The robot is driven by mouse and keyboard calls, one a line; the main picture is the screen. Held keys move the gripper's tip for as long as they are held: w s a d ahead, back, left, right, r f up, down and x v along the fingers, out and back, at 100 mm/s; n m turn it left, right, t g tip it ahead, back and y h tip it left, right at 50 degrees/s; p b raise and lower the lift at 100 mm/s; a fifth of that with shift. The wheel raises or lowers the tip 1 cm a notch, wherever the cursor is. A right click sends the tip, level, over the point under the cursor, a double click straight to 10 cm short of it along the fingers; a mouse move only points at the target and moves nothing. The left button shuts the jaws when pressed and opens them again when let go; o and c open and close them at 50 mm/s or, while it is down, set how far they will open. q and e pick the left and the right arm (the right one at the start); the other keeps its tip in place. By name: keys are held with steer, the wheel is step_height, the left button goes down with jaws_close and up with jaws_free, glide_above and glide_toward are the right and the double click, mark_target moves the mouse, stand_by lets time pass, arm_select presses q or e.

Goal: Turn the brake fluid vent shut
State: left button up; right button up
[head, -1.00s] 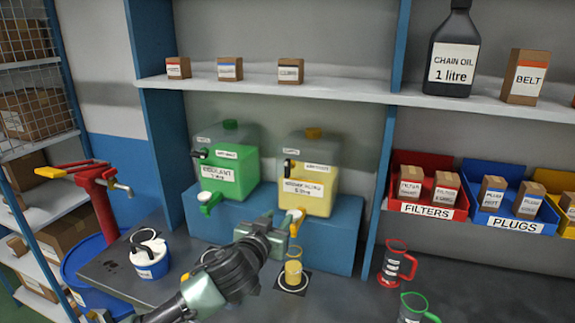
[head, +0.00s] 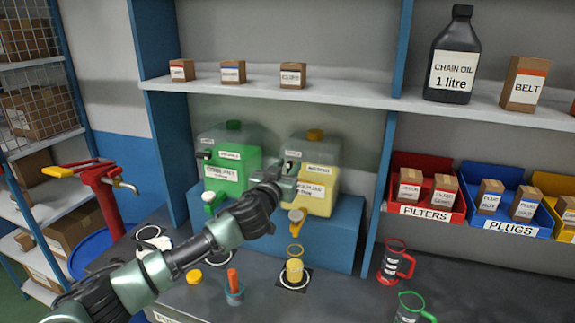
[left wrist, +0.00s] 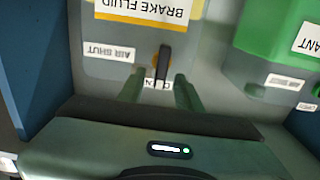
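The brake fluid jug (head: 322,196), with yellow fluid and a yellow cap, stands on the blue riser; its label also shows in the left wrist view (left wrist: 143,10). Its vent is a black lever (left wrist: 164,62), whose end lies over a small, partly covered label with "O" and "N" readable. An "AIR SHUT" label (left wrist: 109,51) is to the lever's left in that view. My left gripper (head: 286,178) is in front of the jug. Its fingers (left wrist: 158,84) are open, one each side of the lever's end, with gaps showing. My right gripper is out of view.
A green jug (head: 226,175) stands close left of the brake fluid jug. A red jug (head: 394,264) stands right. The shelf (head: 350,88) runs above.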

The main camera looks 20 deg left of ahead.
arm_select(q)
jaws_close()
steer(key=shift+m, duration=0.4)
steer(key=shift+d+m, duration=0.25)
steer(key=shift+m, duration=0.75)
steer(key=m+p, duration=0.1)
steer(key=m, duration=0.4)
steer(key=d+f+m+p, duration=0.1)
steer(key=m, duration=0.4)
steer(key=m+p, duration=0.1)
steer(key=m, duration=0.4)
steer(key=shift+d+f, duration=0.15)
steer(key=shift+f, duration=0.35)
